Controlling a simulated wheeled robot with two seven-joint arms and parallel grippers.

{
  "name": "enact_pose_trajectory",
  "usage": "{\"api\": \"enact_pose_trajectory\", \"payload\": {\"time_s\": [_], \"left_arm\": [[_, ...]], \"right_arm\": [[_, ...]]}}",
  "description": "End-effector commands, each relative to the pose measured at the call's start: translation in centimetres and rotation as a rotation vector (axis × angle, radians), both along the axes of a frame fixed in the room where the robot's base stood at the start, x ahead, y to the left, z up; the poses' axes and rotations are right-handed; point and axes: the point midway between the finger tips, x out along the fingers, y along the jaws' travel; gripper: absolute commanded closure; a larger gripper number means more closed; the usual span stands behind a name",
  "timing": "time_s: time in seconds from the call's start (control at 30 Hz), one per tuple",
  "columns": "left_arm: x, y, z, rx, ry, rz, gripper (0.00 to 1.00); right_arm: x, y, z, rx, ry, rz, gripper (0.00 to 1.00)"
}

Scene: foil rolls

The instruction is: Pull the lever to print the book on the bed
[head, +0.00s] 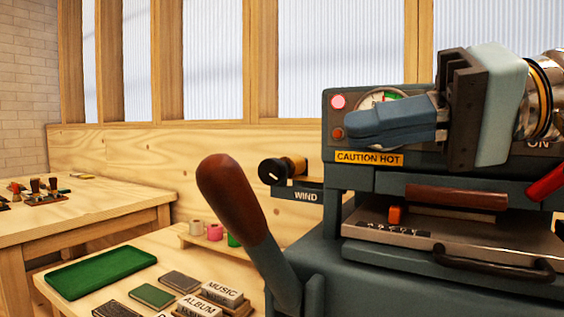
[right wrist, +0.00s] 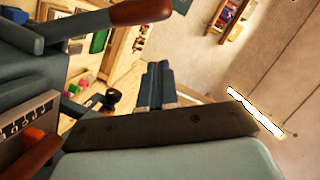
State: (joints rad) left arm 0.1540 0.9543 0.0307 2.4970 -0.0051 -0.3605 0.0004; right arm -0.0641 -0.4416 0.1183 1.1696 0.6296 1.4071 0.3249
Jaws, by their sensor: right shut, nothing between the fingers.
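The lever (head: 232,205) has a thick brown handle on a dark grey arm. It stands tilted up and to the left on the left side of the dark grey press (head: 330,255). In the right wrist view the lever handle (right wrist: 142,12) shows at the top. My right gripper (head: 352,124) is shut and empty, its blue-grey fingers pointing left in front of the press's upper part. It is apart from the lever, up and to its right. The bed (head: 370,231) sits low in the press; I cannot make out a book on it. My left gripper is out of view.
A "CAUTION HOT" label (head: 369,158) marks the press head. The bench at left holds a green tray (head: 100,271), small books (head: 152,296), labelled blocks (head: 222,294) and foil rolls (head: 215,232).

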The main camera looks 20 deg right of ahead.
Motion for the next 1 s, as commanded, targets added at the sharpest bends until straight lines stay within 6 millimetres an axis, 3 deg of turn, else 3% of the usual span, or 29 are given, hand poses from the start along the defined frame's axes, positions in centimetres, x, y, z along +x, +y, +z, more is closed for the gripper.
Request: {"api": "enact_pose_trajectory", "payload": {"time_s": [0.27, 0.5, 1.0], "left_arm": [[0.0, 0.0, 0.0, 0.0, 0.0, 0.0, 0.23], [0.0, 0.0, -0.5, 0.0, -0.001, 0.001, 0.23], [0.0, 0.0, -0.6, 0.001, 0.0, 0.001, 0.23]], "right_arm": [[3.6, 4.7, -1.2, -0.002, 0.002, 0.0, 1.0], [3.2, 7.4, -2.9, -0.001, -0.001, 0.0, 1.0], [3.1, 8.0, -3.2, -0.001, -0.002, 0.0, 1.0]]}}
